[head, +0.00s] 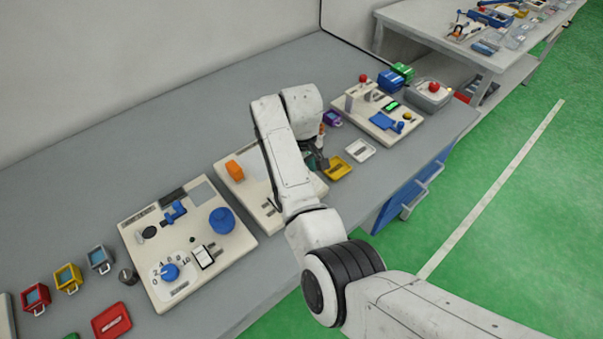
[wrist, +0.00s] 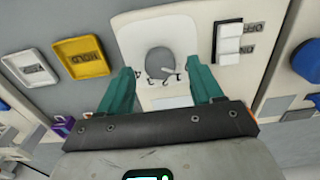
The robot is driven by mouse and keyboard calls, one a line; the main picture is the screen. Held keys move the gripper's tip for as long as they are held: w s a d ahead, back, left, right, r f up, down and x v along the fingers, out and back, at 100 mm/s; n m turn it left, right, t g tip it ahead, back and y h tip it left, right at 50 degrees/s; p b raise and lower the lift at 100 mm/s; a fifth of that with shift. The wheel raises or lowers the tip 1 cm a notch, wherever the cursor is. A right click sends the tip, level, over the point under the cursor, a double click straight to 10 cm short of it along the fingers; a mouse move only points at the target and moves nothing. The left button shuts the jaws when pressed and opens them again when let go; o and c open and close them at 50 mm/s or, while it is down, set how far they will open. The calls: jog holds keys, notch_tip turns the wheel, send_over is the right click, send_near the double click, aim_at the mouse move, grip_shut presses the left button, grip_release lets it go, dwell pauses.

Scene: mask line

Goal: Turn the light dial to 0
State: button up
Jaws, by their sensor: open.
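In the wrist view a grey round dial (wrist: 160,62) sits on a white plate, with small numbers along its lower edge. Its exact setting is too small to read. My gripper (wrist: 160,75) is open, its two teal fingers apart on either side of the dial's lower part, with nothing between them that I can see gripped. In the head view my gripper (head: 315,160) is mostly hidden behind my arm, over the middle panel (head: 232,183). A blue dial (head: 170,271) with numbers around it is on the left panel. No label shows which dial is for the light.
A white rocker switch (wrist: 229,42) marked with on and off is right of the grey dial. A yellow tray (head: 337,167) and white tray (head: 360,150) lie right of the middle panel. Another panel (head: 378,115) stands beyond. Small coloured boxes and a red tray (head: 111,321) are at left.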

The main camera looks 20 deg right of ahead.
notch_tip(320, 180, up, 9)
jog(key=b, duration=0.1)
dwell(0.6)
jog(key=s+d+f+m+h, duration=0.1)
jog(key=s+d+f, duration=0.45)
jog(key=s, duration=0.25)
jog(key=s+d+f+m, duration=0.2)
jog(key=s+d+f, duration=0.3)
jog(key=s+f, duration=0.25)
jog(key=s+a+f, duration=0.1)
jog(key=s, duration=1)
jog(key=s+a+f+m+t, duration=0.1)
jog(key=s, duration=1.1)
jog(key=shift+a+m+y, duration=0.25)
jog(key=shift+m+y, duration=0.05)
jog(key=shift+y, duration=0.1)
jog(key=shift+s+f, duration=0.1)
jog(key=shift+f, duration=0.05)
